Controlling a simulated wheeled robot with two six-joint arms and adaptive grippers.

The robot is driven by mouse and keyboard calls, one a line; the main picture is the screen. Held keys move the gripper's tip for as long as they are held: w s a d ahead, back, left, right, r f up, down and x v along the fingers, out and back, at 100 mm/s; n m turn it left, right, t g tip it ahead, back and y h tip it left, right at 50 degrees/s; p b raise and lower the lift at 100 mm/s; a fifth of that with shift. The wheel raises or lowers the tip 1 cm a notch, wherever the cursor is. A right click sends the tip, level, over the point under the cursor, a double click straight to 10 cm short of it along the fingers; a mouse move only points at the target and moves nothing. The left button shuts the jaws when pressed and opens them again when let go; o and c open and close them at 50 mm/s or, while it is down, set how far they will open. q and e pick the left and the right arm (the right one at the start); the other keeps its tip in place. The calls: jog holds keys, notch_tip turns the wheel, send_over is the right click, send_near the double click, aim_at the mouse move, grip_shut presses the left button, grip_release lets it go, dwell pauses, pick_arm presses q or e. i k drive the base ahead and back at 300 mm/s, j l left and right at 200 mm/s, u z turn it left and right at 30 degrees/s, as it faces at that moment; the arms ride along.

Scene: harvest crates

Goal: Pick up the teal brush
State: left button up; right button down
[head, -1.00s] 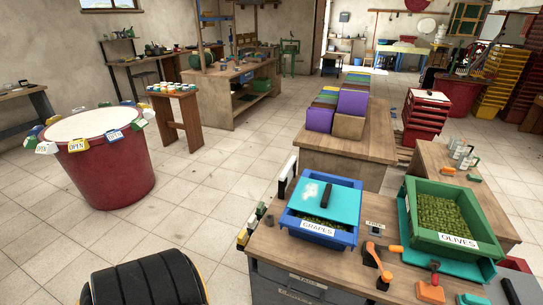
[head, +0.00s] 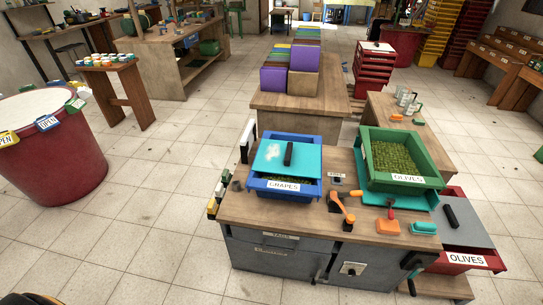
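The teal brush (head: 424,228) is a small teal block with a paler lower edge. It lies near the front right corner of the wooden worktop (head: 280,213), to the right of an orange block (head: 388,227). Nothing covers it. Neither of my grippers shows in the head view.
A blue GRAPES crate (head: 312,187) with a teal lid (head: 283,158) stands on the worktop's left. A green OLIVES crate (head: 437,165) stands at the right. A red OLIVES crate (head: 477,258) stands lower right.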

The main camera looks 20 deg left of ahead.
aim_at(419, 229)
jog(key=i+l+u, duration=0.15)
jog(key=l, duration=0.4)
jog(key=l+u, duration=0.15)
jog(key=l, duration=0.4)
jog(key=i+l+u, duration=0.15)
jog(key=l, duration=0.4)
